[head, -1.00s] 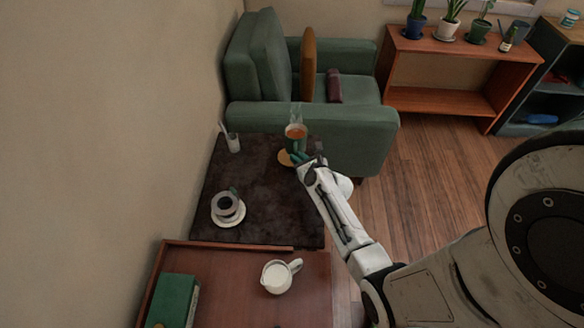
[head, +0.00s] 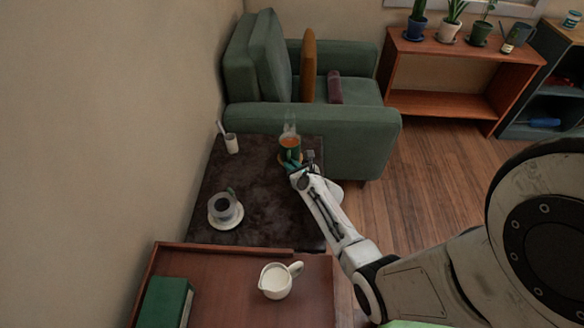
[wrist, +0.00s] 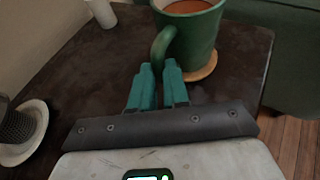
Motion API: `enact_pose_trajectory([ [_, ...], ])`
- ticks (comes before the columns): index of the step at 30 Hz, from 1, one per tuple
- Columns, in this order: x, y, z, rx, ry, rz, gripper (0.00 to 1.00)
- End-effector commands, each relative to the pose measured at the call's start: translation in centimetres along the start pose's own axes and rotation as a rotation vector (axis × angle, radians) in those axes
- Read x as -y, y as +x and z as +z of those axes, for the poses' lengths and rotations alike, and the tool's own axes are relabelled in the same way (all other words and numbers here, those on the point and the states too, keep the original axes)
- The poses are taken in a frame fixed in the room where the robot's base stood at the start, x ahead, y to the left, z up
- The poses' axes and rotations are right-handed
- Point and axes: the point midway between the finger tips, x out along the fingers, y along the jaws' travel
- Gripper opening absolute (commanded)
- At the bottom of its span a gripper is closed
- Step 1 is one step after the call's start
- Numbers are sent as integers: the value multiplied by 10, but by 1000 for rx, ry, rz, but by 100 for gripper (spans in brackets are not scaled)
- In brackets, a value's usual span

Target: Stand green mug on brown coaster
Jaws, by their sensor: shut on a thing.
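The green mug (head: 290,146) holds an orange-brown drink and is upright at the far end of the dark table. In the wrist view the mug (wrist: 198,38) has its handle towards me. My gripper (wrist: 157,72) has teal fingers and is shut on the mug's handle. It also shows beside the mug in the head view (head: 292,164). The round light-brown coaster (wrist: 205,70) lies under the mug, with part of its rim showing. The rest of the coaster is hidden by the mug. I cannot tell whether the mug's base touches it.
The dark table (head: 265,185) also bears a grey cup on a saucer (head: 224,222) and a white cup (head: 231,144) with something upright in it. A green armchair (head: 350,130) stands behind. A white jug (head: 277,283) and green book (head: 165,302) are on the nearer wooden surface.

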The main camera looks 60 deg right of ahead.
Motion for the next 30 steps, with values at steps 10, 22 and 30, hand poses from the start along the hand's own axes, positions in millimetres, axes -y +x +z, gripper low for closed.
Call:
enact_pose_trajectory([
  [10, 0, 0, -1, 0, 0, 0, 32],
  [22, 0, -2, 1, 0, 0, 0, 41],
  [30, 0, -44, 1, -2, 1, 0, 41],
])
